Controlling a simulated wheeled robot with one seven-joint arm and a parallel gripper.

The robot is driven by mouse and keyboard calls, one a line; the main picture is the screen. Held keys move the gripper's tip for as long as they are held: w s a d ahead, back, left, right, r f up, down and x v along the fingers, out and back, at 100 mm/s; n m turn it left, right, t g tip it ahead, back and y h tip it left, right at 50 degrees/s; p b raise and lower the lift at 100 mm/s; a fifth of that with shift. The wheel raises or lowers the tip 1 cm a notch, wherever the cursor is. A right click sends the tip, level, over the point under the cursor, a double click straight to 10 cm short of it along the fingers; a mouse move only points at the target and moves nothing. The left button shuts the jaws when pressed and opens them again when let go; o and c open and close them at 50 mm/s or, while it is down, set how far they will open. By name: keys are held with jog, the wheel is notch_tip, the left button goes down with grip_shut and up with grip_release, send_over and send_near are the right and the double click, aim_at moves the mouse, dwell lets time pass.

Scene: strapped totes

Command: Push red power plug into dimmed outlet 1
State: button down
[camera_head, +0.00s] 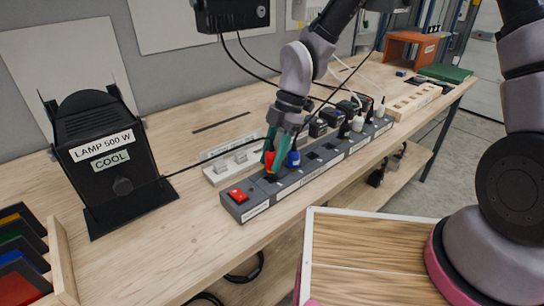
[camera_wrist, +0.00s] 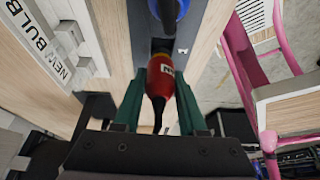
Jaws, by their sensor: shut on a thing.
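My gripper (camera_head: 270,162) is shut on the red power plug (camera_head: 269,160), its teal fingers on either side of it. In the wrist view, the red plug (camera_wrist: 161,78) with its dark cord sits between the gripper fingers (camera_wrist: 160,100). The plug is over the near end of the grey power strip (camera_head: 242,212), close to the red switch (camera_head: 238,195). A dark socket area (camera_wrist: 161,45) shows just beyond the plug's tip in the wrist view. I cannot tell whether the plug touches or enters an outlet, and no outlet number is readable.
A blue plug (camera_head: 293,158) stands in the strip just beyond; it also shows in the wrist view (camera_wrist: 170,10). Several black and white plugs fill the far end. A white tray (camera_head: 215,173) lies behind the strip. A black lamp (camera_head: 105,145) marked "COOL" stands left.

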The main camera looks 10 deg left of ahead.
jog(key=shift+f, duration=1.6)
jog(key=shift+c, duration=1.9)
grip_release()
jog(key=v, duration=1)
jog(key=w+d+r+m+t+h, duration=0.1)
jog(key=w+d+r+m+t, duration=0.2)
jog(key=d+r+m, duration=0.4)
jog(key=w+d+r+m+t, duration=0.25)
jog(key=d+r+m, duration=0.25)
jog(key=d+m, duration=0.3)
jog(key=s+d+r+m+t, duration=0.2)
jog(key=s+d+r+m, duration=0.1)
jog(key=d+r+m, duration=0.3)
jog(key=s+d+r+m+t, duration=0.3)
jog(key=d+r+m, duration=0.4)
jog(key=d+m, duration=0.3)
jog(key=shift+s+d+r+m, duration=0.15)
jog(key=shift+s+r+m, duration=0.1)
jog(key=shift+s+m, duration=0.4)
